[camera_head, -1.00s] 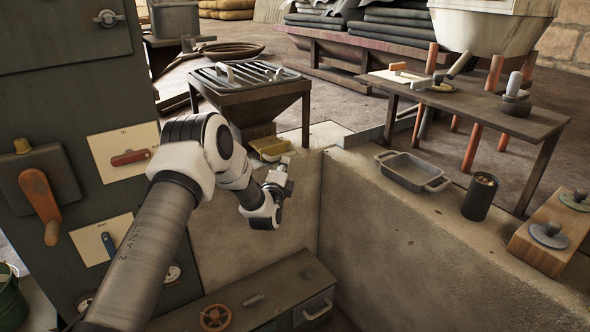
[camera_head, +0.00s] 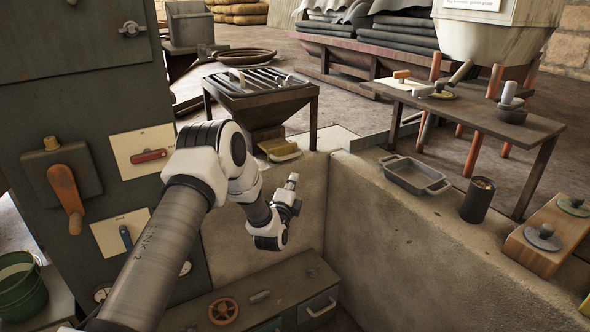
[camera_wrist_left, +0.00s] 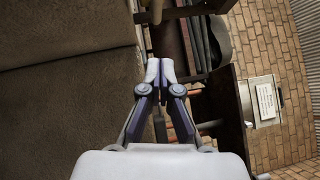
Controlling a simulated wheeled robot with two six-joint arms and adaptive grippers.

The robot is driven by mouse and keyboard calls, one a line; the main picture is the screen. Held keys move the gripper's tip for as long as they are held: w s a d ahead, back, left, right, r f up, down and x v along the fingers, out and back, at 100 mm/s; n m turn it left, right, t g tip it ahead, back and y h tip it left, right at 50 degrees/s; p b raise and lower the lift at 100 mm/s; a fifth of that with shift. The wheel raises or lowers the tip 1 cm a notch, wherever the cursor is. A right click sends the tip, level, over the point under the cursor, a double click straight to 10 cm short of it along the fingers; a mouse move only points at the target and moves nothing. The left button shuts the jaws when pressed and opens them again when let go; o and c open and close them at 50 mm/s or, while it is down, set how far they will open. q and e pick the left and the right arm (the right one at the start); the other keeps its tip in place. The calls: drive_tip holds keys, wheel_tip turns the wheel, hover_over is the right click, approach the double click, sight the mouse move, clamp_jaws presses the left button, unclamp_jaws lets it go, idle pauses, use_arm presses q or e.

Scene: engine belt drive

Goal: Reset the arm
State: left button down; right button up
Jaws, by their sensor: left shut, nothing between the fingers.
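My left arm comes in from the lower left in the head view. It is bent, and its gripper (camera_head: 291,188) is in the air in front of the inner face of the concrete wall (camera_head: 315,195). In the left wrist view the two fingertips of the left gripper (camera_wrist_left: 160,72) are together, with nothing between them. The gripper touches nothing that I can see. My right gripper is not in view.
A grey cabinet (camera_head: 100,95) with levers stands on the left. A metal tray (camera_head: 410,172) and a dark canister (camera_head: 478,198) stand on the right ledge. A slatted hopper table (camera_head: 262,100) is behind.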

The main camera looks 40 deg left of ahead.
use_arm(q)
drive_tip(key=s+d+f+m+g+h, duration=0.1)
drive_tip(key=s+d+f+h, duration=0.1)
drive_tip(key=s+d+f, duration=0.3)
drive_tip(key=s+d+f+m+g+h, duration=0.15)
drive_tip(key=s+d+f, duration=0.25)
drive_tip(key=d+f, duration=0.4)
drive_tip(key=s+d+f+n+g+h, duration=0.1)
drive_tip(key=s+d+f+n+g, duration=0.2)
drive_tip(key=s+f, duration=0.3)
drive_tip(key=s+d+f+n+g+h, duration=0.1)
drive_tip(key=s+d+f+n+g, duration=0.2)
drive_tip(key=s, duration=0.6)
drive_tip(key=s+d+f+n+g+h, duration=0.2)
drive_tip(key=s+d+f+g, duration=0.25)
drive_tip(key=s, duration=0.25)
drive_tip(key=s+n+g, duration=0.5)
drive_tip(key=s+n, duration=0.4)
drive_tip(key=s, duration=0.4)
wheel_tip(320, 180, up, 19)
drive_tip(key=n+p, duration=0.1)
drive_tip(key=p, duration=1.9)
